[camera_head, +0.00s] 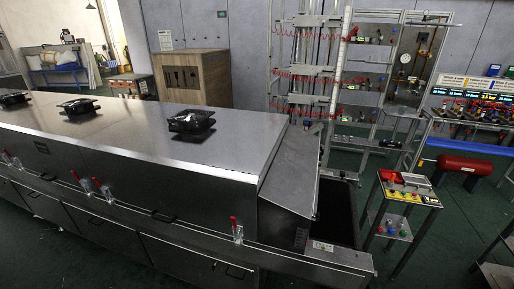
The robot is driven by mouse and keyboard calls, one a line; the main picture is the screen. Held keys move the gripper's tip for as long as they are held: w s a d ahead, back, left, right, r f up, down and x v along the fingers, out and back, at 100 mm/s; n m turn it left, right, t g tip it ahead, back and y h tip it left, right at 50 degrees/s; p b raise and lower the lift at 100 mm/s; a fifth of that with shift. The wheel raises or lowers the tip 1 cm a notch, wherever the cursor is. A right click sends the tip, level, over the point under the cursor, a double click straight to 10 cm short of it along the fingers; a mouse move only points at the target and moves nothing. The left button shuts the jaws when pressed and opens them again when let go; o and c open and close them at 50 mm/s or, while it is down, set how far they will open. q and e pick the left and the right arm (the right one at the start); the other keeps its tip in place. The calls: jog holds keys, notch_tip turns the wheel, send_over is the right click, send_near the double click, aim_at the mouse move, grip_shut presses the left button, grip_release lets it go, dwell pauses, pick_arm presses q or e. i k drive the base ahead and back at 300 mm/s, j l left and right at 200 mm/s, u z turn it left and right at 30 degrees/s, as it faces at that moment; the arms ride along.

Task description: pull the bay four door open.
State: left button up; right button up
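A long steel tunnel dryer (190,160) runs from the left edge to the middle of the view. Its front has upper door panels (180,190) with dark bar handles, one handle (163,216) on the nearest panel and another (47,177) further left. This nearest panel looks shut. A red-handled clamp (236,230) stands at its right end, and two more clamps (97,187) stand at its left end. No bay number is readable, so I cannot tell which door is bay four. Neither of my grippers is in view.
Lower panels (185,258) with handles line the dryer's base. A sloped hood and dark conveyor opening (338,210) are at its right end. Black fans (192,121) sit on top.

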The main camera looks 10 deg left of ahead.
aim_at(194, 268)
jog(key=u, duration=1.25)
